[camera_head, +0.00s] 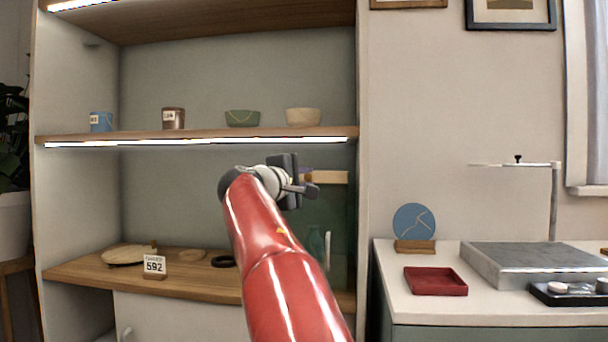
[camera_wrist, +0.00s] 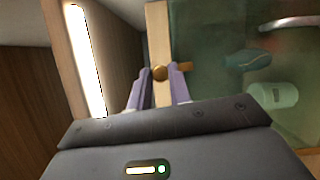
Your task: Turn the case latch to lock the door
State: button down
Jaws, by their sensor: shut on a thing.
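The case latch is a small brass knob with a short lever (camera_wrist: 160,72), on a pale wooden strip (camera_wrist: 158,28) at the edge of the greenish glass door (camera_wrist: 205,55). In the wrist view its lever points right. My gripper (camera_wrist: 159,84) is shut on the latch, with one purple finger on each side of the knob. In the head view my gripper (camera_head: 308,184) is at the right side of the display case, by a wooden bar (camera_head: 328,177) of the door. There my wrist hides the latch. The glass door (camera_head: 341,212) shows partly behind my arm.
The upper shelf (camera_head: 205,134) holds a blue cup, a brown cup and two bowls. The lower shelf (camera_head: 85,277) holds a round board, a 592 sign (camera_head: 154,266) and a dark ring (camera_head: 223,261). A counter at right holds a red tray (camera_head: 436,281) and a blue disc (camera_head: 414,221).

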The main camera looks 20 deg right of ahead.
jog(key=shift+m, duration=0.5)
jog(key=c, duration=1.3)
grip_release()
jog(key=b+v, duration=0.1)
jog(key=v, duration=0.6)
jog(key=shift+s+a+r, duration=0.15)
jog(key=shift+s+a, duration=0.05)
jog(key=shift+a, duration=0.15)
